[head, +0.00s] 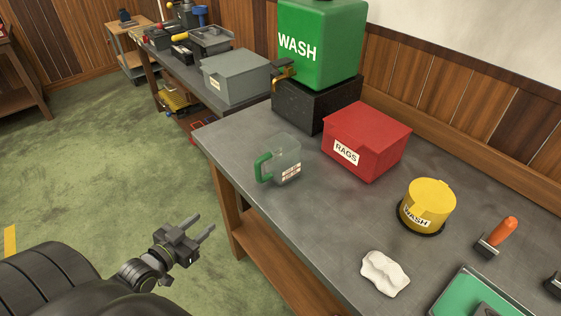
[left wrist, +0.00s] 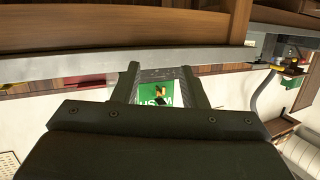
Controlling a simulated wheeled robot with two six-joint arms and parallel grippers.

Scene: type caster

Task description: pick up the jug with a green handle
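The jug with a green handle (head: 286,160) stands upright on the grey workbench near its left edge in the head view. Its body is clear grey with a small label, and its green handle (head: 263,167) faces left. My left gripper (head: 205,224) is open and empty, off the bench's left side, apart from the jug and nearer to me. In the left wrist view its two fingers (left wrist: 160,68) are spread, with the green tank seen between them; I cannot make out the jug clearly there. My right gripper is not in view.
The bench (head: 330,233) also holds a red RAGS box (head: 382,133), a green WASH tank (head: 325,45) on a black block (head: 300,105), a yellow WASH tub (head: 432,199), a white cloth (head: 384,273) and an orange-handled tool (head: 505,231). Bench surface around the jug's front is clear.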

